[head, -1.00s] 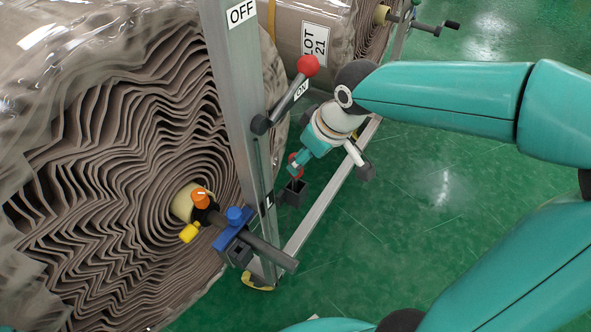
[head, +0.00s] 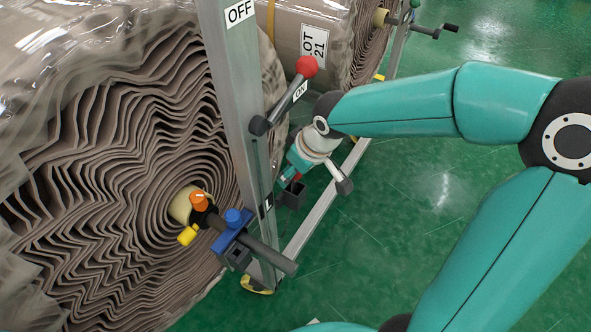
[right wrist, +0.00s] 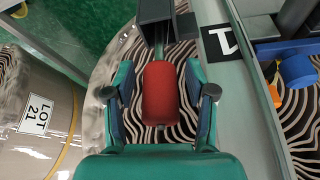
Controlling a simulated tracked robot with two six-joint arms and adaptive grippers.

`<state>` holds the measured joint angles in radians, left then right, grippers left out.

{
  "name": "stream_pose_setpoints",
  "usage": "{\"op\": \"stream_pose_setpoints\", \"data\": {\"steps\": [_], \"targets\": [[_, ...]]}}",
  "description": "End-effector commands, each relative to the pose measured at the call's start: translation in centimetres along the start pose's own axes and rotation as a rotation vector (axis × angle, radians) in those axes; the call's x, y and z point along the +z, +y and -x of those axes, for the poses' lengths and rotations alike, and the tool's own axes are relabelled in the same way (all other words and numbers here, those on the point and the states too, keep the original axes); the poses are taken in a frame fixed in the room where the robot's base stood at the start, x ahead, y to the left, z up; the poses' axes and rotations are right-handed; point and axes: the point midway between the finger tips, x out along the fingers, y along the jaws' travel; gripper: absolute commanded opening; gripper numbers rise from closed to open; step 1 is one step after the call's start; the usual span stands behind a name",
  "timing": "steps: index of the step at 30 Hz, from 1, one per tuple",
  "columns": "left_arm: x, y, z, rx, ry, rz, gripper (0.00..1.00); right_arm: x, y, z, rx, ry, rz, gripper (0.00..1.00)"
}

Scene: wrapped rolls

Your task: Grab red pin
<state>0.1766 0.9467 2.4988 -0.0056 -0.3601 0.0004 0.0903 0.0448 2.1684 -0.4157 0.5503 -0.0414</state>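The red pin (right wrist: 160,94) has a rounded red grip that sits below a dark square bracket (right wrist: 155,12) in the right wrist view. My right gripper (right wrist: 160,78) is open, with one finger on each side of the red grip and a visible gap to each. In the head view my right gripper (head: 299,160) is beside the grey post, and only a bit of the red pin (head: 292,177) shows above the dark square socket (head: 292,194). The rest is hidden by the gripper. My left gripper is not in view.
A grey post (head: 236,100) with a red-knobbed lever (head: 306,67) stands close to the gripper. A large wrapped roll (head: 110,150) fills the left. A blue clamp (head: 233,232) holds a shaft at the roll's core. Green floor (head: 400,215) is open on the right.

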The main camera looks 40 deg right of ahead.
Motion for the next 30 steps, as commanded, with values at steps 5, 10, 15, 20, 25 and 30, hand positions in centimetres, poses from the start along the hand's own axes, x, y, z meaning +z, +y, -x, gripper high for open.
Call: {"op": "stream_pose_setpoints", "data": {"steps": [5,10,15,20,25,30], "targets": [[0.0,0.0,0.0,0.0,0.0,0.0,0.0,0.0,0.0,0.0,0.0,0.0,0.0,0.2],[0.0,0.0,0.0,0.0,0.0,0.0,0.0,0.0,0.0,0.1,0.0,0.001,0.0,0.0],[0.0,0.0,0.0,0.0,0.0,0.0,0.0,0.0,0.0,0.1,0.0,0.001,0.0,0.0],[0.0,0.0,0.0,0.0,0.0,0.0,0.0,0.0,0.1,0.3,0.001,0.002,0.0,0.0],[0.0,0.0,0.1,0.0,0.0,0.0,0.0,-0.2,0.1,1.4,0.001,0.004,-0.001,0.0],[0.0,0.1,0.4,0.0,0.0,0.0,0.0,-1.0,0.2,3.4,0.002,0.004,-0.001,0.0]]}}
